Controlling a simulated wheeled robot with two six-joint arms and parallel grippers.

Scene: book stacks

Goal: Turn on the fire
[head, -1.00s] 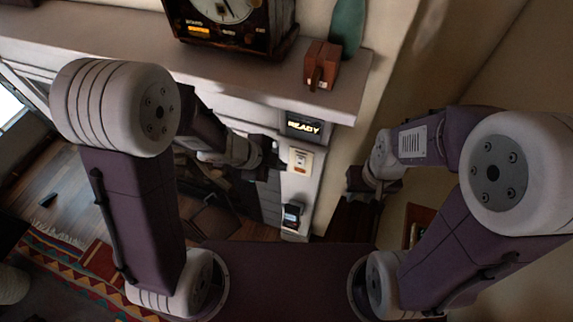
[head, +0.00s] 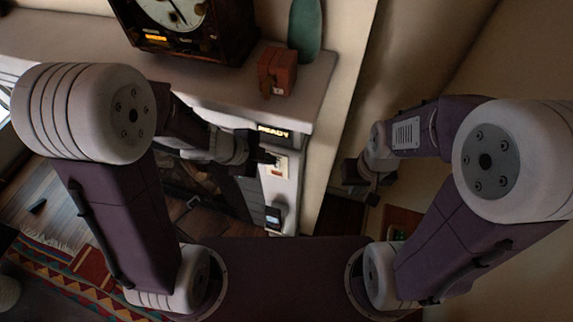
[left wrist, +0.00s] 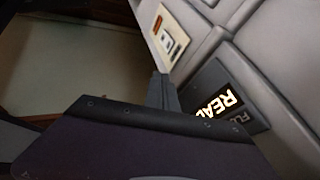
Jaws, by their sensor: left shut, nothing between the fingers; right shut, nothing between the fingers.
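A cream switch plate (head: 279,167) is on the pale fireplace surround, below a dark display (head: 275,134) reading "READY". Both also show in the left wrist view, the plate (left wrist: 169,36) at the top and the display (left wrist: 226,96) at the right. My left gripper (head: 268,158) is shut and empty, its tip just left of the plate and partly overlapping it in the head view. In the left wrist view its shut fingers (left wrist: 162,92) point toward the plate; I cannot tell whether they touch. My right gripper (head: 364,176) is shut and empty, off to the right. The dark fireplace opening (head: 190,182) is partly hidden by my left arm.
The mantel shelf (head: 70,45) juts out above the display. It carries a clock (head: 185,25), a reddish-brown box (head: 277,72) and a green vase (head: 306,30). A small dark device (head: 273,217) is below the plate. A patterned rug (head: 60,265) lies at lower left.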

